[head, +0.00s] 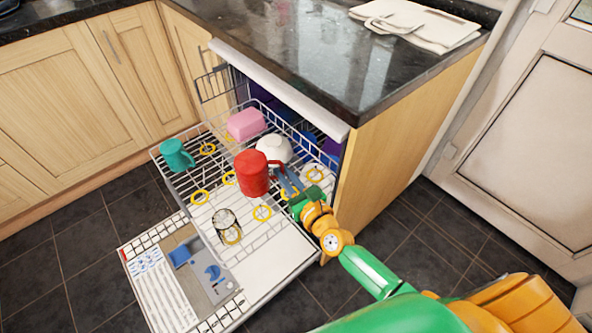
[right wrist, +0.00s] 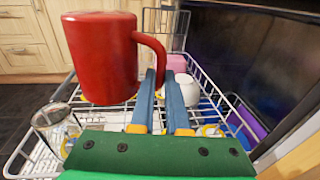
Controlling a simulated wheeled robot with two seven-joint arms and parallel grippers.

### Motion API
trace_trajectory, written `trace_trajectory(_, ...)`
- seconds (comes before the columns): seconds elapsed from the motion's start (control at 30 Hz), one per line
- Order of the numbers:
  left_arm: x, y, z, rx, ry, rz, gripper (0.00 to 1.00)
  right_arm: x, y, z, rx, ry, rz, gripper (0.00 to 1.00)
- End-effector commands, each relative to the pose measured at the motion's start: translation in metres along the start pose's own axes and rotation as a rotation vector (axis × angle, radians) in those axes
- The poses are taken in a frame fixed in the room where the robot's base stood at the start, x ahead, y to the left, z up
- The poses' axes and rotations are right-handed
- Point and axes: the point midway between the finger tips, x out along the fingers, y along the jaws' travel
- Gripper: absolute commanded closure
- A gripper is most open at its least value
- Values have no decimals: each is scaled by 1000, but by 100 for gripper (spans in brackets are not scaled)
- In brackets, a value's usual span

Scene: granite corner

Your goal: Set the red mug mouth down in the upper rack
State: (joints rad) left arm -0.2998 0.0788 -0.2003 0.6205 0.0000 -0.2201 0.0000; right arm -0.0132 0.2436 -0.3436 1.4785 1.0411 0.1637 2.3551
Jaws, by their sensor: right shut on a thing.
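The red mug (head: 252,174) is upright or inverted over the middle of the pulled-out upper rack (head: 180,186). Its upper face looks plain red in the head view; I cannot clearly tell mouth from base. My right gripper (head: 284,180) is shut on the mug's handle, at the mug's right side. In the right wrist view the mug (right wrist: 102,60) hangs left of the blue fingers (right wrist: 158,98), with the handle between their tips. It appears held above the rack wires, but the gap under it is hard to judge. My left gripper is not in view.
The open dishwasher door (head: 165,290) lies below. The granite counter (head: 290,50) overhangs behind.

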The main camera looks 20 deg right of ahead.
Motion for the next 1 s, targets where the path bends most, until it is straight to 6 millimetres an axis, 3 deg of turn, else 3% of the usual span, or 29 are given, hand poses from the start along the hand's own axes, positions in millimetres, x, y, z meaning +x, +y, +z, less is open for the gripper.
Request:
trace_trajectory(0.23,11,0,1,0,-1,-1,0,1,-1,-11,1,-2,-1,100)
trace_trajectory(1.0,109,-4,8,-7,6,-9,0,8,-2,-120,2,-3,-1,100)
